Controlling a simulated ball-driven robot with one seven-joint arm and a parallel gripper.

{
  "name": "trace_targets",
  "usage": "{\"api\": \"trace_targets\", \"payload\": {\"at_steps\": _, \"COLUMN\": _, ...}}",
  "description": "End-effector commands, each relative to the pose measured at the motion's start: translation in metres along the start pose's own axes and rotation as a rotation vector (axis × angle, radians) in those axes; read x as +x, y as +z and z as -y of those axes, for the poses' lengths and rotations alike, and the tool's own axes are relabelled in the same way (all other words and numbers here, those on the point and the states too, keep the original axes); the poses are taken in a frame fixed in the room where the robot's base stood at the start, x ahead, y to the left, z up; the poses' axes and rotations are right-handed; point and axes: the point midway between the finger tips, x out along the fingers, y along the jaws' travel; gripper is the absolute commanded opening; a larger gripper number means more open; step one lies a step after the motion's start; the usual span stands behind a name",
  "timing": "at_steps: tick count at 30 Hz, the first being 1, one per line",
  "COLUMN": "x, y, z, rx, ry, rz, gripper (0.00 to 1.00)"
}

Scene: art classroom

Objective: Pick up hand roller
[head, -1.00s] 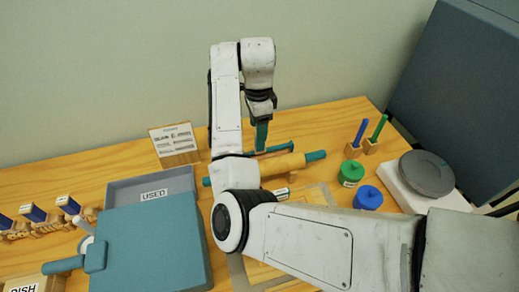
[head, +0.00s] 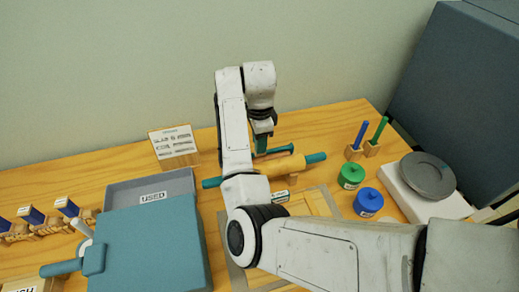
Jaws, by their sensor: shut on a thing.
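What I take to be the hand roller (head: 260,144) shows as a teal upright part below my gripper, at the back of the wooden table. A thin teal bar (head: 278,151) lies at its foot; I cannot tell whether the two are joined. My gripper (head: 262,132) points down and is shut on the top of the teal upright part. The jaws are small and partly hidden in this view. The lower end of the upright part is close to the table, and I cannot tell whether it touches.
A rolling pin (head: 285,166) with teal ends lies just in front, partly behind my arm. Green (head: 351,174) and blue (head: 368,201) jars stand right, near a grey disc (head: 427,175). A grey USED tray (head: 150,187) and teal slab (head: 150,245) are left. A sign (head: 174,146) stands behind.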

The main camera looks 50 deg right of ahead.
Motion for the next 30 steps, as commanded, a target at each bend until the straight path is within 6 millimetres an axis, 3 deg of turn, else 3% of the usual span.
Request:
{"api": "trace_targets", "payload": {"at_steps": 9, "x": 0.0, "y": 0.0, "z": 0.0, "rx": 0.0, "ry": 0.0, "rz": 0.0, "gripper": 0.0}}
{"api": "trace_targets", "payload": {"at_steps": 19, "x": -0.006, "y": 0.0, "z": 0.001, "rx": 0.001, "ry": -0.002, "rz": 0.0, "gripper": 0.0}}
{"api": "trace_targets", "payload": {"at_steps": 23, "x": -0.024, "y": 0.001, "z": 0.001, "rx": 0.002, "ry": -0.005, "rz": 0.002, "gripper": 0.0}}
{"api": "trace_targets", "payload": {"at_steps": 30, "x": -0.075, "y": 0.002, "z": 0.001, "rx": 0.001, "ry": -0.004, "rz": 0.004, "gripper": 0.0}}
